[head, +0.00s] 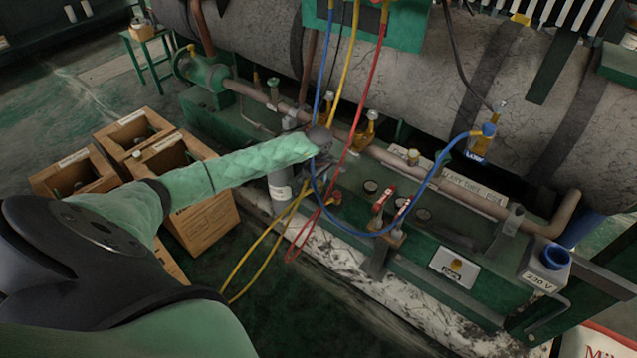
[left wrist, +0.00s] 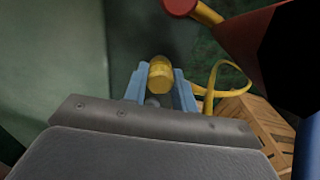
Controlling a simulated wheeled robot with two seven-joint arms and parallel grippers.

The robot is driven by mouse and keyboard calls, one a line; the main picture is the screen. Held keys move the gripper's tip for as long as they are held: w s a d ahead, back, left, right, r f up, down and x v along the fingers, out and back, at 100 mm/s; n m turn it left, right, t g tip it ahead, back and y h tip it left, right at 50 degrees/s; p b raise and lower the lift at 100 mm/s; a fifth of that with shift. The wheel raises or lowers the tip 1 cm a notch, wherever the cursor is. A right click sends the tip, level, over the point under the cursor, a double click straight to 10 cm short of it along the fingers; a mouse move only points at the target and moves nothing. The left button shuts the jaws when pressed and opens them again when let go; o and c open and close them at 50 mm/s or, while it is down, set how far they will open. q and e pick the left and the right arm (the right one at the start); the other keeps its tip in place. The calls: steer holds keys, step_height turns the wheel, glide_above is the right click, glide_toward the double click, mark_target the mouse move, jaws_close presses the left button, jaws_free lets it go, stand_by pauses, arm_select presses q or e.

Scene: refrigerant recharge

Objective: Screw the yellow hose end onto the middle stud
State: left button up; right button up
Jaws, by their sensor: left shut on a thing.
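My left gripper (head: 325,168) is above the near edge of the green skid, beside the hanging hoses. In the left wrist view its blue-grey fingers (left wrist: 160,92) are shut on the yellow hose end (left wrist: 160,74). The yellow hose (head: 265,240) hangs in a loop below the gripper; it also shows in the left wrist view (left wrist: 230,92). My right gripper is not in view.
The blue hose (head: 430,185) arcs across the skid. The red hose (head: 355,120) hangs close to the gripper. Red-handled valves (head: 383,200) stand at the skid's near side. Open cartons (head: 195,210) are on the floor at left. The large tank (head: 440,95) lies behind.

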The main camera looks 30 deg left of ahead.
arm_select(q)
steer(key=shift+m+b, duration=0.75)
steer(key=shift+m, duration=0.05)
steer(key=shift+m+b, duration=0.6)
steer(key=shift+m, duration=0.4)
